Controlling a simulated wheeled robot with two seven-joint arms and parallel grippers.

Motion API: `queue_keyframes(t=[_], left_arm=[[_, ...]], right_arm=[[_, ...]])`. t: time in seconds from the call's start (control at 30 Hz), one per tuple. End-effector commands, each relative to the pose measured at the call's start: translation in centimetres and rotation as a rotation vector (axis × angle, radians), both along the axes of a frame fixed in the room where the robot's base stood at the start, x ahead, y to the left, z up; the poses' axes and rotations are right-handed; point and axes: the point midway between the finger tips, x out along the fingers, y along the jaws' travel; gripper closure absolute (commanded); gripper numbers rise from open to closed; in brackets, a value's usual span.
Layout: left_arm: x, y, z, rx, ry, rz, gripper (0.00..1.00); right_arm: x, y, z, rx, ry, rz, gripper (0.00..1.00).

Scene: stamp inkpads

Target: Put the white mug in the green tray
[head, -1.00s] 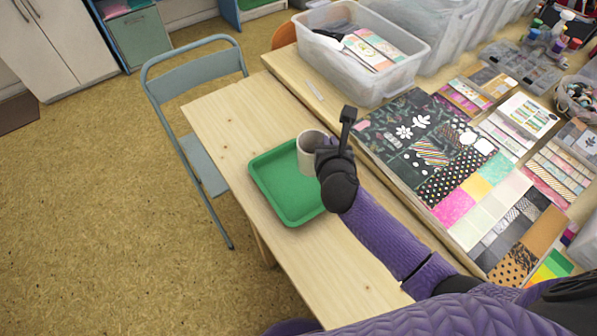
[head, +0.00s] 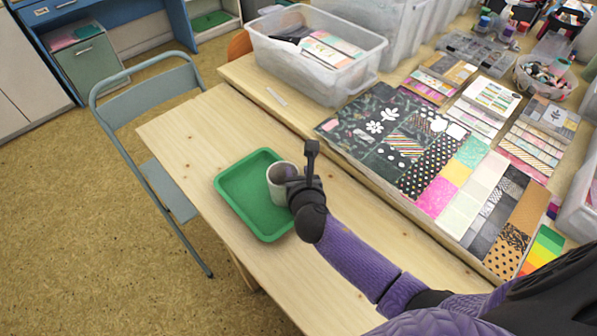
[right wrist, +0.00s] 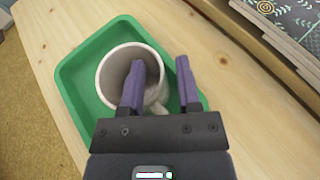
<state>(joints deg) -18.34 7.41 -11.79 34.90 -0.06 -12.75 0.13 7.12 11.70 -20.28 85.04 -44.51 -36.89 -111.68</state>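The white mug (head: 276,188) stands upright at the right side of the green tray (head: 236,194), inside its rim as far as I can see. The right wrist view also shows the mug (right wrist: 113,80) over the tray (right wrist: 75,72). My right gripper (right wrist: 161,72) is at the mug's near right wall. One purple finger reaches into the mug's mouth and the other is outside the wall, with a gap between them. The gripper looks open. In the head view my right gripper (head: 296,187) hides the mug's right side. My left gripper is not in view.
The tray is on a pale wooden table (head: 185,134), with bare wood around it. Patterned paper sheets (head: 400,140) lie to the right. A clear plastic bin (head: 315,72) stands behind. A grey-blue folding chair (head: 165,188) is at the table's left edge.

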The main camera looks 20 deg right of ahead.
Motion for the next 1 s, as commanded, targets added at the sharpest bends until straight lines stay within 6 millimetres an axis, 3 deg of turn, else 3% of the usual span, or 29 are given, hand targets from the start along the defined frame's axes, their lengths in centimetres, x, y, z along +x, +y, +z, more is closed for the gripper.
queue_keyframes(t=[0.27, 0.7, 1.0], left_arm=[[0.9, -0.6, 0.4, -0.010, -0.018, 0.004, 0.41], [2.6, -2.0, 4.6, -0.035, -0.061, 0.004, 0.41], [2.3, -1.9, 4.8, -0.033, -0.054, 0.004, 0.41]], right_arm=[[-0.3, 0.1, 0.5, 0.000, 0.000, 0.001, 0.58], [-9.2, 2.4, 4.8, 0.001, 0.001, 0.001, 0.58], [-10.6, 2.7, 5.2, 0.000, -0.001, 0.000, 0.58]])
